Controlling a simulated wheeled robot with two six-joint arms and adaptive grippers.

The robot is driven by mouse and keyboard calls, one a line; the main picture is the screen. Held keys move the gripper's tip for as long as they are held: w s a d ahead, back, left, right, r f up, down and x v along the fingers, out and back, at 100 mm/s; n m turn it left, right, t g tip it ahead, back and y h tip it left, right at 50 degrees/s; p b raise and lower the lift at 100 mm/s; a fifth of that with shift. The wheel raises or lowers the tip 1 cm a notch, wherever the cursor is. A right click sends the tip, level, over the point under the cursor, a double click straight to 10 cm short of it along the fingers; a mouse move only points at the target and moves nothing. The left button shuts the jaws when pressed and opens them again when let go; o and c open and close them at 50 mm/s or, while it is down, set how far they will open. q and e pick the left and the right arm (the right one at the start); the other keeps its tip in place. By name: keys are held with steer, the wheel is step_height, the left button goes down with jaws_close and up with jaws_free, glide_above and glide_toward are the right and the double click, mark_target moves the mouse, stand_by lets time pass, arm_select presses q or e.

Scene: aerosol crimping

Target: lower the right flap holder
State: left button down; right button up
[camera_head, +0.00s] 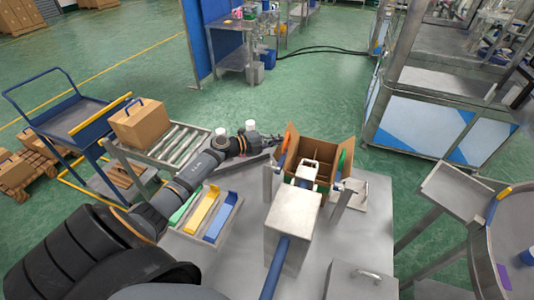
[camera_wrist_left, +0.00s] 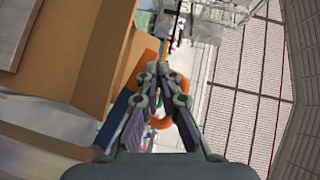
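An open cardboard box (camera_head: 325,181) with inner dividers stands at the far edge of the metal table. An orange flap holder (camera_head: 287,138) is at its left side and a green flap holder (camera_head: 345,158) at its right. My left gripper (camera_head: 277,139) is at the left side of the box, close to the orange holder. In the left wrist view, the gripper fingers (camera_wrist_left: 158,72) come close together at the tips, with an orange curved part (camera_wrist_left: 188,112) right behind them. Whether they pinch it is hidden. My right gripper is out of view.
A metal fixture (camera_head: 292,222) stands on the table (camera_head: 360,235) in front of the box. Green, yellow and blue strips (camera_head: 202,213) lie in a tray to the left. A roller conveyor (camera_head: 182,146) with a closed carton (camera_head: 138,122) stands farther left.

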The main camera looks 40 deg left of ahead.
arm_select(q)
steer(key=shift+w+p, duration=0.35)
steer(key=shift+w+f+n+g+p, duration=0.2)
steer(key=shift+f+n+g+p, duration=0.25)
steer(key=shift+f, duration=0.3)
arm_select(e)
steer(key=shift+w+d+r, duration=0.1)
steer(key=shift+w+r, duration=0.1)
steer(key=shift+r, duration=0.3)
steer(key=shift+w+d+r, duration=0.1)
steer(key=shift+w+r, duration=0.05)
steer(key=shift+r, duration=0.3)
